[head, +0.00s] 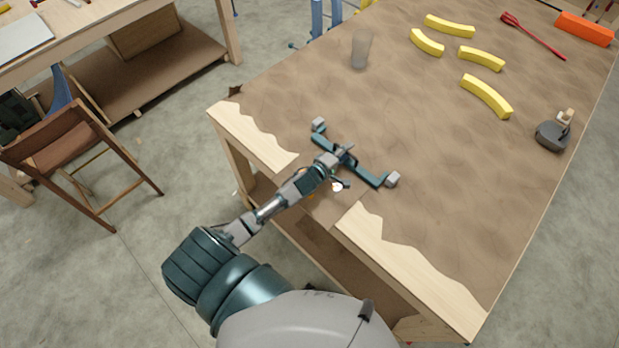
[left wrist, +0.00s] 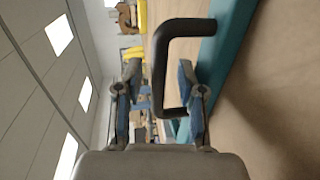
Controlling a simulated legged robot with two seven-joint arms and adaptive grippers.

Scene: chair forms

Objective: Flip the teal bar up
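The teal bar (head: 368,174) lies across the near edge region of the brown-topped table, with a grey block at each end. It also shows along the upper right of the left wrist view (left wrist: 229,45). A black U-shaped handle (left wrist: 160,65) stands out from the bar. My left gripper (head: 342,167) is over the middle of the bar and hides part of it. In the left wrist view its two blue-padded fingers (left wrist: 160,95) are apart, one on each side of the handle's grip, with gaps visible. My right gripper is not in view.
The table (head: 430,150) carries several yellow curved pieces (head: 486,96), a translucent cup (head: 361,48), a dark grey device (head: 552,134), a red tool (head: 533,36) and an orange block (head: 585,28). A wooden chair (head: 75,150) stands left. The tabletop right of the bar is clear.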

